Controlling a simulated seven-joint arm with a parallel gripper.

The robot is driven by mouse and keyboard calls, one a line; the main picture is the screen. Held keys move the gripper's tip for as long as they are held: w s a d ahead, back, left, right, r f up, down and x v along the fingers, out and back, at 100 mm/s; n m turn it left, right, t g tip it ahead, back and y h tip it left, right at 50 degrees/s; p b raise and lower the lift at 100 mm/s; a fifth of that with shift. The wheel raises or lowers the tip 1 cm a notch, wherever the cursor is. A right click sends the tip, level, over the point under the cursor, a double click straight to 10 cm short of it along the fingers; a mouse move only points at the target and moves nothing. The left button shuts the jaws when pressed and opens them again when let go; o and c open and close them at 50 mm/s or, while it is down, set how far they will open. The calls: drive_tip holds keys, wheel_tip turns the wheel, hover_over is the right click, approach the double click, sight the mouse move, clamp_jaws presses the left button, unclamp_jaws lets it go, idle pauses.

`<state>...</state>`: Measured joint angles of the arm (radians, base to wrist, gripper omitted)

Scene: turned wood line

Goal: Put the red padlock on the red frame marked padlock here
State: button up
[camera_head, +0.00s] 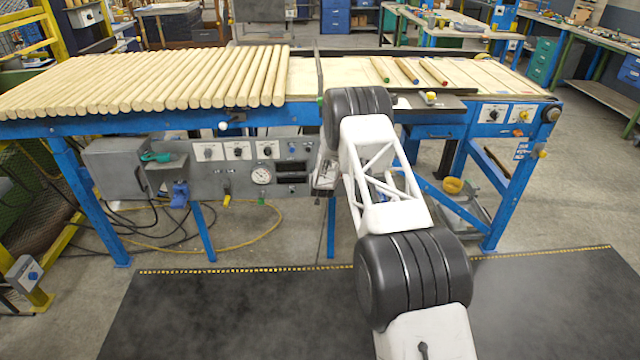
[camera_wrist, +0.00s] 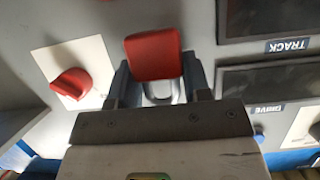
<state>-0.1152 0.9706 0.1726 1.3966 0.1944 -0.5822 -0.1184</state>
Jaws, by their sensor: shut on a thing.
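The red padlock (camera_wrist: 153,54) is in the wrist view, between the two fingers of my gripper (camera_wrist: 156,82). My gripper is shut on it. Its red body points away from the palm, and its grey shackle shows on the palm side. The padlock is in front of the grey control panel (camera_wrist: 185,14); I cannot tell whether it touches the panel. In the head view my arm hides the padlock and most of my gripper. I cannot make out the red frame marked padlock here in either view.
A red rotary knob (camera_wrist: 72,83) on a white plate is left of the padlock in the wrist view. Dark windows labelled TRACK (camera_wrist: 287,45) and DRIVE (camera_wrist: 269,109) are at the right. In the head view, wooden rods (camera_head: 150,82) lie on the blue-framed table above the panel.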

idle(0.3)
drive_tip(key=shift+f, duration=1.7)
drive_tip(key=shift+f, duration=0.15)
drive_tip(key=o, duration=1)
drive_tip(key=shift+c, duration=0.2)
drive_tip(key=shift+v, duration=1.25)
drive_tip(key=v, duration=0.9)
drive_tip(key=shift+s+r, duration=0.2)
drive_tip(key=shift+r, duration=0.1)
